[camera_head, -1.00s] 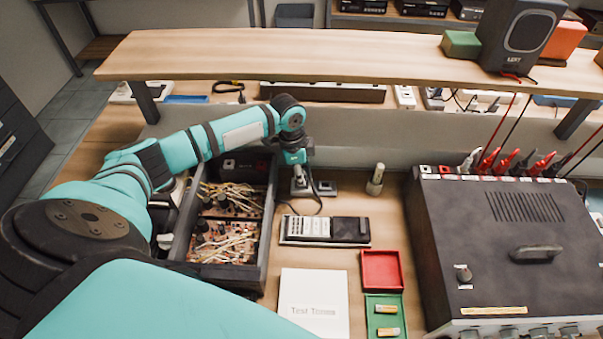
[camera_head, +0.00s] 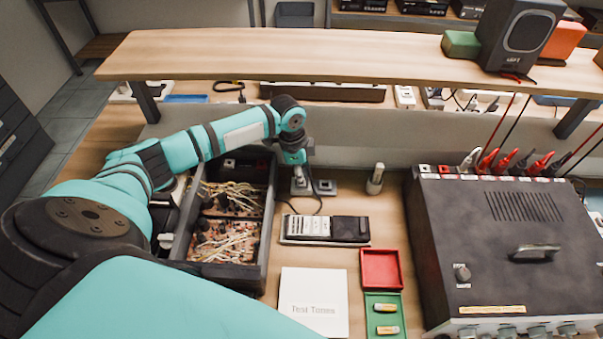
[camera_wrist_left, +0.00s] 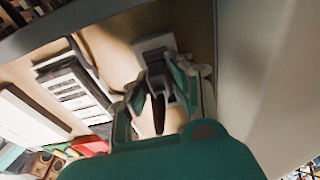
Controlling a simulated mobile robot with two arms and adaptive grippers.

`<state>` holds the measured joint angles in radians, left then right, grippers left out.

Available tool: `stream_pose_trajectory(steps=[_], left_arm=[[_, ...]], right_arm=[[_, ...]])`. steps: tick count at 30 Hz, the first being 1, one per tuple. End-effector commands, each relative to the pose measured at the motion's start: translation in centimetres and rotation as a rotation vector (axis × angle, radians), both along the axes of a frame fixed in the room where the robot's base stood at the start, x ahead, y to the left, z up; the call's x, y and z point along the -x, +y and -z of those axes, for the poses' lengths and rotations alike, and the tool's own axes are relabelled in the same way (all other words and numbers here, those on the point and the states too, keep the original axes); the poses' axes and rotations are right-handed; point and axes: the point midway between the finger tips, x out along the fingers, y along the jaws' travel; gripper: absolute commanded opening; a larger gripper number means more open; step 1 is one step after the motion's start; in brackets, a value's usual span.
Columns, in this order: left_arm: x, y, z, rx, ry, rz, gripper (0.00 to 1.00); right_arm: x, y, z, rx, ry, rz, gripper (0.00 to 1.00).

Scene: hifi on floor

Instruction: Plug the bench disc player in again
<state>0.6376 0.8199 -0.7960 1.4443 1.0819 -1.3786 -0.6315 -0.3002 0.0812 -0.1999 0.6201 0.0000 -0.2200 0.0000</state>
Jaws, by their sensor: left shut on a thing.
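My left gripper (camera_head: 299,172) reaches down at the back of the bench, over a pair of small grey socket plates (camera_head: 328,187). It is shut on a dark plug (camera_wrist_left: 158,88), which shows between the fingers in the left wrist view. A pale socket plate (camera_wrist_left: 153,45) lies right at the plug there; I cannot tell whether the plug is seated in it. A black cord (camera_head: 319,204) runs from near the gripper toward the bench front. I cannot make out which device is the disc player. My right gripper is not in view.
A dark crate of circuit boards (camera_head: 262,245) stands left of the gripper. In front lie a remote-like device (camera_head: 308,228), a white booklet (camera_head: 314,290), and red (camera_head: 381,254) and green trays (camera_head: 373,333). A large dark instrument (camera_head: 490,240) fills the right. A shelf (camera_head: 300,52) spans above.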

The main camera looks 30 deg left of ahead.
Motion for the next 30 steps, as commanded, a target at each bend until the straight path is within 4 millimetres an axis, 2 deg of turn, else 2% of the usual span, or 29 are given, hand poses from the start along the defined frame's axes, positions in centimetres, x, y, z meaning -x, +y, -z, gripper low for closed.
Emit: stream_pose_trajectory(steps=[30], left_arm=[[-0.03, -0.01, 0.07, 0.0, -0.001, -0.001, 0.0]], right_arm=[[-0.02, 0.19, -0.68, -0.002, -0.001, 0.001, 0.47]])
